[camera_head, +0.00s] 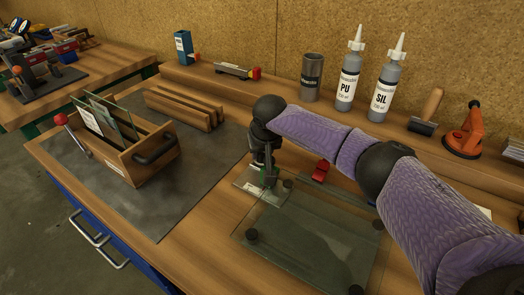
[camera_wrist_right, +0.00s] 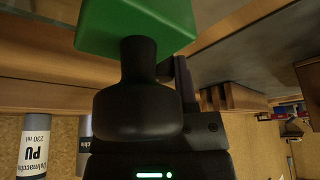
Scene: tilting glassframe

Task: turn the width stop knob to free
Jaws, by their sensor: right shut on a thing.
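My right gripper (camera_head: 268,172) points down at the back left corner of the glass-topped frame (camera_head: 315,240) in the head view. It is shut on a dark knob, mostly hidden by the gripper there. In the right wrist view the black knob (camera_wrist_right: 137,105) fills the near middle, with a narrow neck against a green block (camera_wrist_right: 135,22). A dark gripper finger (camera_wrist_right: 186,85) shows beside it. A sliver of green also shows below the gripper in the head view. I cannot read the knob's setting. My left gripper is out of view.
A wooden box (camera_head: 128,160) holding glass panes stands on a grey mat (camera_head: 190,195) at left. A red part (camera_head: 321,171) sits behind the frame, close to my right arm. Bottles (camera_head: 349,75) and tools line the back shelf.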

